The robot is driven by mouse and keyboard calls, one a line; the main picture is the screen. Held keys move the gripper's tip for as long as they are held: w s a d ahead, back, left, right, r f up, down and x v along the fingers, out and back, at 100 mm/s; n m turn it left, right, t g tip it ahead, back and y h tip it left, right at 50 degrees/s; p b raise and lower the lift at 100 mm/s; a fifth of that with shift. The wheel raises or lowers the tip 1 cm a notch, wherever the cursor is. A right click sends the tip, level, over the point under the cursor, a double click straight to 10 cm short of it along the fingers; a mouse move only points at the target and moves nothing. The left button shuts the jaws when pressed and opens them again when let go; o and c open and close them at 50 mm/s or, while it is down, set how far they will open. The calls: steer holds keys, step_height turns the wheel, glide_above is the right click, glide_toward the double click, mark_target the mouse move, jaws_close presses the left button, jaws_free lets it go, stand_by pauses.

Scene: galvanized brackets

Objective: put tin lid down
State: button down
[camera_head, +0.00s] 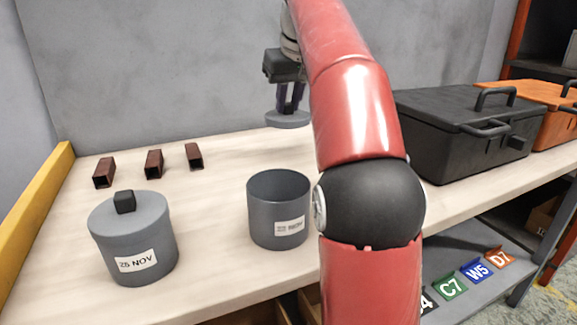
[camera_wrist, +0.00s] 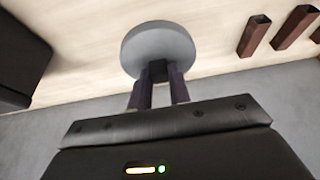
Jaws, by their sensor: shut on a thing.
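My gripper (camera_head: 290,97) is shut on the tin lid (camera_head: 287,120), a round grey disc. It holds the lid by its dark knob, above the back part of the table. In the wrist view my gripper (camera_wrist: 157,90) grips the knob, and the grey lid (camera_wrist: 158,45) shows beyond the fingers. An open grey tin (camera_head: 279,212) with a white label stands in front of the lid, nearer the camera, without a lid on it. Its inside shows only in part.
A lidded grey tin (camera_head: 133,240) labelled 25 NOV stands at front left. Several brown tube pieces (camera_head: 154,164) lie at back left. A black case (camera_head: 462,135) and an orange case (camera_head: 555,112) stand at right. Bare tabletop (camera_head: 225,180) lies between tubes and open tin.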

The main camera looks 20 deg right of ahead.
mark_target(295, 119)
step_height(295, 119, down, 11)
steer(key=b, duration=0.4)
steer(key=shift+r, duration=0.2)
steer(key=shift+f, duration=0.2)
steer(key=c, duration=1.3)
jaws_free()
steer(key=shift+s+r, duration=0.1)
steer(key=shift+r, duration=0.45)
steer(key=p+v, duration=0.4)
steer(key=v, duration=0.7)
steer(key=shift+s+r, duration=0.15)
steer(key=shift+s, duration=0.05)
